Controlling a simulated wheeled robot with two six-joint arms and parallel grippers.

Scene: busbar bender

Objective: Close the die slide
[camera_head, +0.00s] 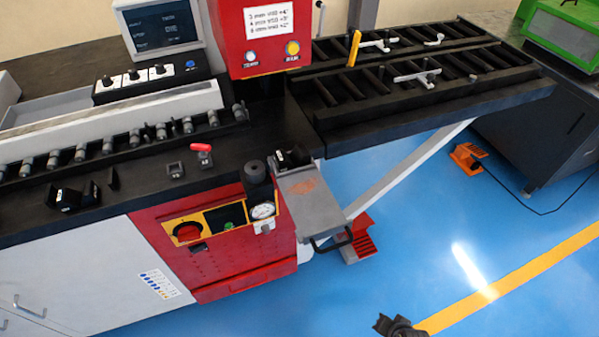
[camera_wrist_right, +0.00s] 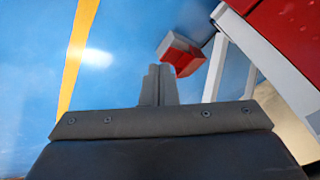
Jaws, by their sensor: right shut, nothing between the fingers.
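The die slide (camera_head: 313,208) is a grey tray sticking out from the front of the machine, with a black handle (camera_head: 332,241) at its outer end. A black die block (camera_head: 293,157) sits at its inner end, by the machine. My right gripper (camera_head: 385,321) is at the bottom edge of the head view, over the blue floor. It is apart from the handle, lower and to the right of it. In the right wrist view its fingers (camera_wrist_right: 158,84) are together and empty. The slide cannot be made out there. My left gripper is not in view.
A red foot pedal (camera_head: 359,239) is on the floor below the slide, near a slanted white leg (camera_head: 410,167). The red machine front (camera_head: 235,258) stands left of the slide. A roller table (camera_head: 420,78) extends right. The blue floor in front is clear.

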